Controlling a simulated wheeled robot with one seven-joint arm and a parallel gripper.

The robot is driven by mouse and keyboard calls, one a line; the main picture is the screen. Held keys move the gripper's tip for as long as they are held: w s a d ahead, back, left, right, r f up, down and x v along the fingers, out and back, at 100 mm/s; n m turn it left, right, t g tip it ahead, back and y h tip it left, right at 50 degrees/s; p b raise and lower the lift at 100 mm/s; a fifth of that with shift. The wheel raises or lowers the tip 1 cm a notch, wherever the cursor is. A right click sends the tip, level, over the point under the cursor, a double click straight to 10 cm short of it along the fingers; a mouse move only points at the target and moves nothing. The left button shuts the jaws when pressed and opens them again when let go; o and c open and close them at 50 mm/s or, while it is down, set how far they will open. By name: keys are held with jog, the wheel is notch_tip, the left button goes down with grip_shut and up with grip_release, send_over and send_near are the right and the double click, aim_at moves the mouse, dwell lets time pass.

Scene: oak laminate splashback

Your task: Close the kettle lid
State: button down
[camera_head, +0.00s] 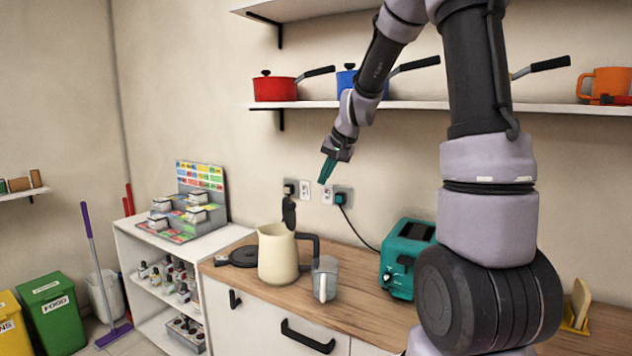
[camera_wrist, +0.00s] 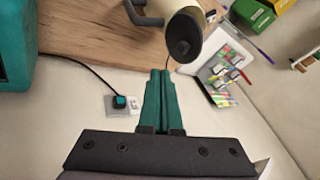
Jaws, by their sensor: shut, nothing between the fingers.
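The cream kettle (camera_head: 278,256) with a black handle (camera_head: 312,243) stands on the wooden counter. Its black lid (camera_head: 289,212) is open and points upward above the rim. In the wrist view the lid (camera_wrist: 183,38) shows as a dark round shape just beyond the fingertips, with the kettle's body (camera_wrist: 211,9) partly visible behind it. My gripper (camera_head: 326,172) is shut and empty, with its teal fingers pointing down, above and right of the lid in the head view. The fingers (camera_wrist: 160,75) also show in the wrist view, apart from the lid.
A teal toaster (camera_head: 403,259) is further right. A shelf with pans (camera_head: 275,88) runs above, and wall sockets (camera_head: 304,190) are behind.

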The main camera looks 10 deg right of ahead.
aim_at(295, 202)
jog(key=w+a+f, duration=0.5)
jog(key=f, duration=0.2)
jog(key=shift+w+a+f, duration=0.15)
jog(key=shift+w+f, duration=0.1)
jog(key=shift+f, duration=0.15)
jog(key=shift+a+r, duration=0.1)
jog(key=shift+a, duration=0.15)
jog(key=shift+w+a+r+g+h, duration=0.15)
jog(key=shift+w+a+g+h, duration=0.2)
jog(key=shift+a+h, duration=0.25)
jog(key=shift+w+a+n+g+h, duration=0.15)
jog(key=shift+w+a+g+h, duration=0.1)
jog(key=shift+a+h, duration=0.3)
jog(key=shift+w+a+n+g+h, duration=0.2)
jog(key=shift+a+g+h, duration=0.05)
jog(key=shift+a+h, duration=0.25)
jog(key=shift+w+a+n+g+h, duration=0.15)
jog(key=shift+w+a+g+h, duration=0.1)
jog(key=shift+a+h, duration=0.25)
jog(key=w+a+f+n+g+h, duration=0.1)
jog(key=w+a+f+g+h, duration=0.1)
jog(key=a+f+h, duration=0.4)
jog(key=shift+w+a+g, duration=0.3)
jog(key=shift+w+a, duration=0.3)
jog(key=shift+w, duration=0.05)
